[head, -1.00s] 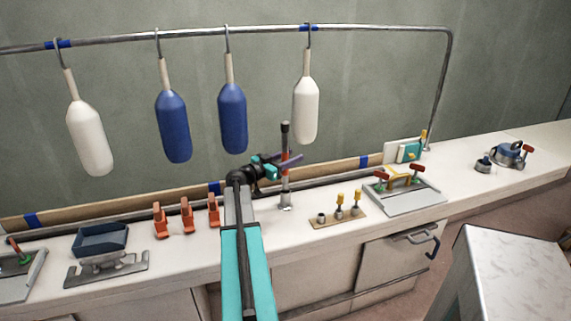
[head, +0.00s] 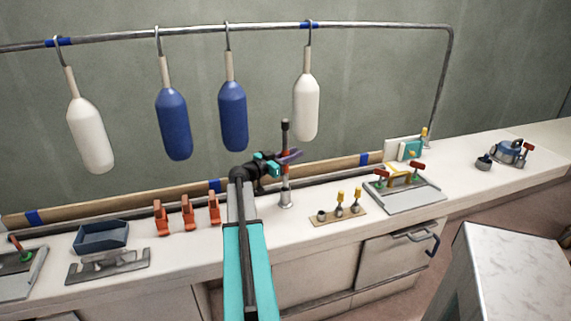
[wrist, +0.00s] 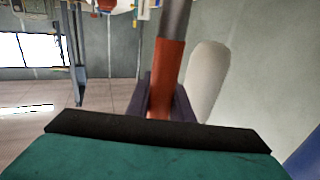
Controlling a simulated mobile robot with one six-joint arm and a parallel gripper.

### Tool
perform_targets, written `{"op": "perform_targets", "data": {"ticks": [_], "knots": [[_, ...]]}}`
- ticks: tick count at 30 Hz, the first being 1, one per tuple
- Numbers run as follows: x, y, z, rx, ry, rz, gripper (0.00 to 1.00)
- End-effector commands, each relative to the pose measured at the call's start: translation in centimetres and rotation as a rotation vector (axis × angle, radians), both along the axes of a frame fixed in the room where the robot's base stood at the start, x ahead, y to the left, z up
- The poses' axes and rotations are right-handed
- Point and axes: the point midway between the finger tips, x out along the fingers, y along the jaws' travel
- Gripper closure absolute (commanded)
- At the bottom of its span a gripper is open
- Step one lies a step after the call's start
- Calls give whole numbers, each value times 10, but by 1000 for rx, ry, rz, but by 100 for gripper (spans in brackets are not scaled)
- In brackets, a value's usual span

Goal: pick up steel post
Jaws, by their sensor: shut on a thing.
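The steel post (head: 285,170) stands upright on the white counter, with a dark top, a red band and a wider metal foot. In the head view my gripper (head: 289,156) reaches it from the left, and its purple fingers are shut around the post at the red band. In the wrist view the post's red band (wrist: 166,80) rises between the fingers of my gripper (wrist: 160,98), with grey metal beyond it. The fingers hide part of the band. The post's foot appears at counter level; I cannot tell whether it touches.
White and blue fenders (head: 232,115) hang from a rail behind. Orange clamps (head: 188,212) stand left of the post. A small board with yellow-topped pieces (head: 338,214) lies to its right, and a grey tray (head: 405,196) is further right. A blue bin (head: 100,237) is at left.

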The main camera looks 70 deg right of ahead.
Motion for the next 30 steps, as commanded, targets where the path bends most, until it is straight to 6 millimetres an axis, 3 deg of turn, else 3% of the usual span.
{"op": "perform_targets", "data": {"ticks": [17, 30], "knots": [[-1, 0, 13, -3, -1, -1, 100], [-1, 0, 72, -4, -1, -1, 100]]}}
